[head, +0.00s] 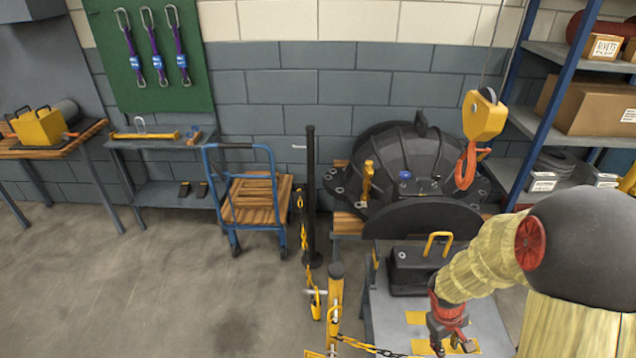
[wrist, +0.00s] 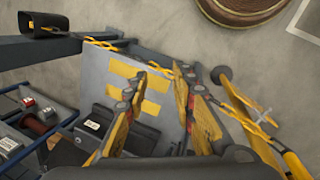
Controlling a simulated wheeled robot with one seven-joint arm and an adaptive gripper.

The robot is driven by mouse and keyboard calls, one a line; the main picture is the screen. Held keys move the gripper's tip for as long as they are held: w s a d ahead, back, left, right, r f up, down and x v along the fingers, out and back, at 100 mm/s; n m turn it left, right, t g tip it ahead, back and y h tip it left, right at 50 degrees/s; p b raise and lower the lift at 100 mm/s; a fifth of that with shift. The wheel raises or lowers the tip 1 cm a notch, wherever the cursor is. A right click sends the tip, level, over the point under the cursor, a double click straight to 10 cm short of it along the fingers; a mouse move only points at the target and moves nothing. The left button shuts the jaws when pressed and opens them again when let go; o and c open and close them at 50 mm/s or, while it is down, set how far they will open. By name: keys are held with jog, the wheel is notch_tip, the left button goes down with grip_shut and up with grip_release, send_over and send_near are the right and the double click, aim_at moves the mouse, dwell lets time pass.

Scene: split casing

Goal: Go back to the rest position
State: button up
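My gripper (head: 452,338) hangs at the lower right of the head view, over the grey platform (head: 385,316) with yellow marks. In the wrist view my gripper (wrist: 164,80) has its two fingers well apart, with nothing between them but the platform behind. The black case (head: 408,273) with a yellow handle stands on the platform, left of and behind my gripper. The large dark split casing (head: 420,160) rests behind it on wooden supports. How far my gripper is above the platform is hard to tell.
A yellow hoist block (head: 484,117) with an orange hook hangs by the casing. A yellow post (head: 335,300) and chain (head: 370,348) border the platform. A blue trolley (head: 250,196) stands left. Shelving (head: 556,105) is at right. The floor at left is clear.

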jog(key=s+a+r+m+t+y, duration=0.1)
jog(key=s+a+r, duration=0.3)
jog(key=r, duration=0.6)
jog(key=s+a+r+m+t+y, duration=0.1)
jog(key=s+a+r+t, duration=0.2)
jog(key=a+r, duration=0.3)
jog(key=s+a+r+m+t+y, duration=0.1)
jog(key=s+a+r, duration=0.4)
jog(key=r, duration=0.9)
jog(key=shift+r+m+t, duration=0.3)
jog(key=shift+r+t, duration=0.1)
jog(key=shift+w, duration=0.1)
dwell(1.2)
